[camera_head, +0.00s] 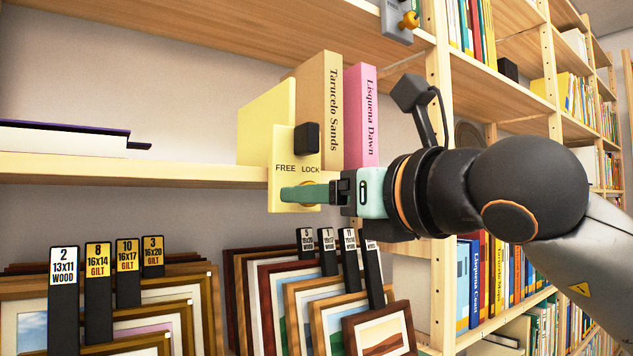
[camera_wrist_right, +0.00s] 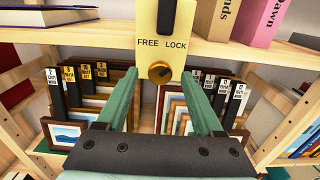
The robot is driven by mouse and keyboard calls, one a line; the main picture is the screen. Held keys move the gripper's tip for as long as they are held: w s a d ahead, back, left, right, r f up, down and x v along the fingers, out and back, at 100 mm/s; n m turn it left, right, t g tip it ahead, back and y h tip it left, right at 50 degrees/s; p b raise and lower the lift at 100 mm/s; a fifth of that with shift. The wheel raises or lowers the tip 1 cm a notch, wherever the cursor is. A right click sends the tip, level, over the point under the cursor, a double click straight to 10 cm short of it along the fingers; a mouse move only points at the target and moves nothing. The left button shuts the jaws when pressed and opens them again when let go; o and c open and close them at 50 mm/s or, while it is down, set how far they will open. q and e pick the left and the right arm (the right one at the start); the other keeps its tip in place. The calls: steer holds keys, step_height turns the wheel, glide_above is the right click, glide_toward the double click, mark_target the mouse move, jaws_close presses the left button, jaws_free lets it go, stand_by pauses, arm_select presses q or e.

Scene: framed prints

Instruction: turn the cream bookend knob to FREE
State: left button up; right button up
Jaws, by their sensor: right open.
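The cream bookend (camera_head: 283,150) stands at the shelf edge, its front plate marked FREE on the left and LOCK on the right. In the right wrist view its plate (camera_wrist_right: 180,22) carries a round brass knob (camera_wrist_right: 159,73) below the words. A dark mark on the knob seems to slant up toward the LOCK side. My right gripper (camera_wrist_right: 161,80) is open, with one green finger on each side of the knob and visible gaps. I cannot tell the exact depth of the fingertips. My left gripper is out of view.
A tan book (camera_head: 322,105) and a pink book (camera_head: 361,120) stand beside the bookend. Framed prints with black label tags (camera_head: 98,278) fill the space below. A shelf upright (camera_head: 438,100) stands right. A grey bracket with an orange knob (camera_head: 398,20) hangs above.

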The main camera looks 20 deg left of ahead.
steer(key=shift+w+a, duration=0.4)
steer(key=shift+a, duration=0.1)
jaws_close()
stand_by(0.3)
